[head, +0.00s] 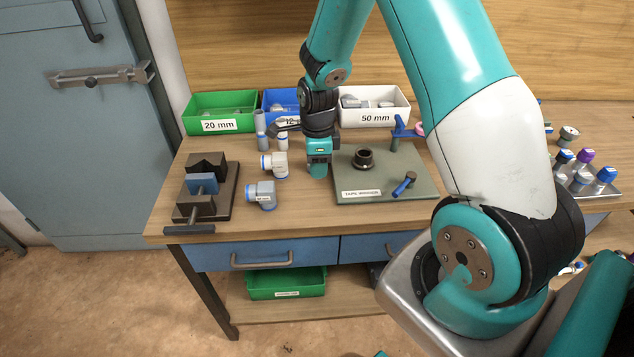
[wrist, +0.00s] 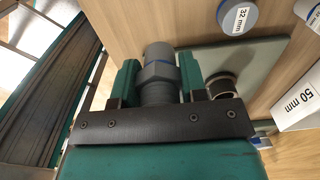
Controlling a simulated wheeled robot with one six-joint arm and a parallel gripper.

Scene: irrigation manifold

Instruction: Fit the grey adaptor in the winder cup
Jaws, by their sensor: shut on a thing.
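My gripper (head: 319,168) is low over the bench, just left of the winder board. In the wrist view my gripper (wrist: 158,82) is shut on the grey adaptor (wrist: 157,58), which has a hexagonal collar and a round end. The head view does not show the adaptor clearly. The dark winder cup (head: 364,158) stands on the grey-green winder board (head: 385,178), to the right of my gripper. The cup also shows in the wrist view (wrist: 222,86), right of the jaws and apart from the adaptor.
Two white elbow fittings (head: 275,164) (head: 262,195) stand left of my gripper, and a vise (head: 205,188) is farther left. Green (head: 220,112), blue (head: 281,98) and white (head: 375,104) bins line the back. A blue-handled lever (head: 404,184) lies on the board's right.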

